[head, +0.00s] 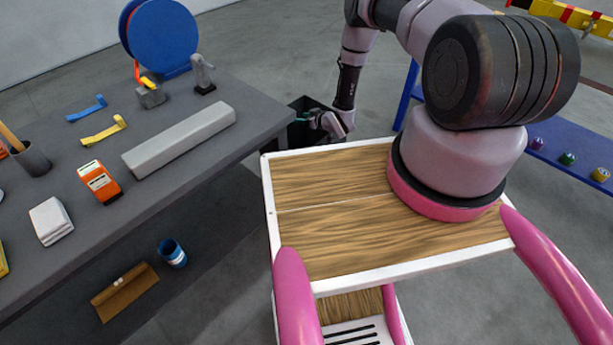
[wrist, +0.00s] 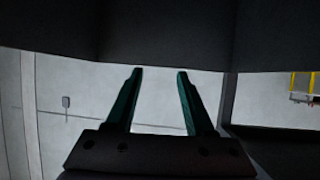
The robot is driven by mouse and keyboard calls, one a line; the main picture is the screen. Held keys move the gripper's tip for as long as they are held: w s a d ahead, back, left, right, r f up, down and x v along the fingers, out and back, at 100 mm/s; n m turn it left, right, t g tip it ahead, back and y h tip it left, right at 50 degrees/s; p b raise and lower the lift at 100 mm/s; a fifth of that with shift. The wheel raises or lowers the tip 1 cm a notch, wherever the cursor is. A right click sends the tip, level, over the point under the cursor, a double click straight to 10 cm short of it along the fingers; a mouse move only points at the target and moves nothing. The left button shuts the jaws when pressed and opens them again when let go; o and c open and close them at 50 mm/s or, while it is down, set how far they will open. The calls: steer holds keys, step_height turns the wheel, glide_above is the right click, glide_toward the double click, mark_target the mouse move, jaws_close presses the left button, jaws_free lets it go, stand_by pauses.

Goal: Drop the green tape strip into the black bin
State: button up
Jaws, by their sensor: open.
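The black bin (head: 296,104) stands on the floor between the grey bench and my wooden-topped base, partly hidden by the bench and my arm. My gripper (head: 303,120) is at the bin's opening in the head view, pointing left. In the wrist view, the two dark teal fingers (wrist: 158,75) stand apart with nothing between them. I cannot make out a green tape strip in either view; the inside of the bin is mostly hidden.
The grey bench (head: 225,160) on the left holds a blue strip (head: 87,109), a yellow strip (head: 104,131), a grey bar (head: 180,140), an orange device (head: 100,182) and a blue spool (head: 162,38). A blue bench (head: 570,172) stands at the right.

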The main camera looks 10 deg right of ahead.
steer(key=v, duration=1)
steer(key=shift+s+r, duration=0.2)
steer(key=shift+s, duration=0.15)
steer(key=shift+d, duration=0.15)
steer(key=shift+w, duration=0.1)
